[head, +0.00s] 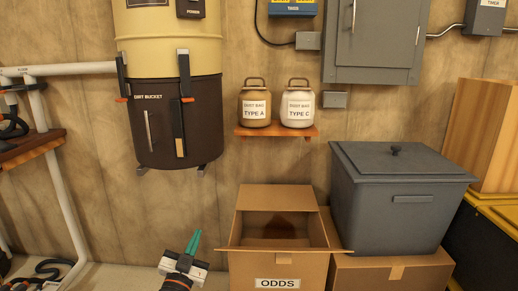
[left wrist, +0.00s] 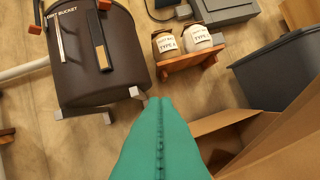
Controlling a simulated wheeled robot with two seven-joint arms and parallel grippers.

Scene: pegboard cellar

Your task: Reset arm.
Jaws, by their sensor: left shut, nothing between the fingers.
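My left gripper (head: 194,243) is at the lower middle of the head view, left of the open cardboard box labelled ODDS (head: 278,268). Its teal fingers point up and are shut together, with nothing between them. In the left wrist view the teal fingers (left wrist: 160,130) fill the lower middle, and part of the cardboard box (left wrist: 222,128) shows to their right. My right gripper is in neither view.
The dark dirt bucket (head: 165,125) hangs on the wall above left. Type A (head: 256,107) and type C (head: 298,107) jars stand on a small wooden shelf (head: 262,131). A grey lidded bin (head: 385,215) sits on cardboard at right. White pipes (head: 62,180) run along the left.

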